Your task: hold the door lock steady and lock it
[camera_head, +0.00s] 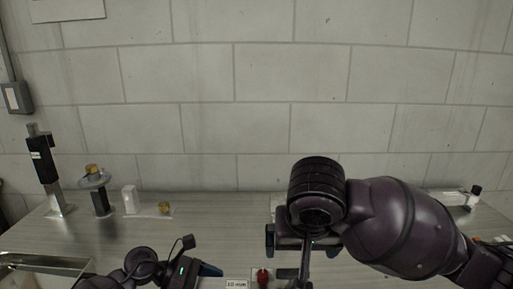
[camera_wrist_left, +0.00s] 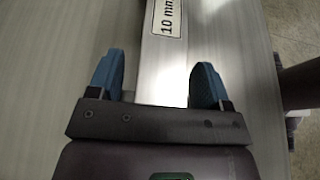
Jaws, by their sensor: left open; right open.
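A pale metal plate with a "10 mm" label (camera_head: 236,284) is at the bottom edge of the head view. A small red part (camera_head: 263,277) sits beside the label; I cannot tell whether it belongs to the door lock. The labelled plate (camera_wrist_left: 168,60) also shows in the left wrist view, running between and beyond the fingers. My left gripper (camera_wrist_left: 157,75) is open, with blue fingers apart and nothing clearly held. My right gripper (camera_head: 302,241) is open above the bench, just right of the red part. Its arm hides much of the area beneath.
The bench (camera_head: 220,220) stands against a block wall. At left are a black post (camera_head: 42,158), a black stand with a brass top (camera_head: 98,190), a white block (camera_head: 130,200) and a small brass piece (camera_head: 164,208). Metal hardware (camera_head: 455,199) lies at right. The back middle is clear.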

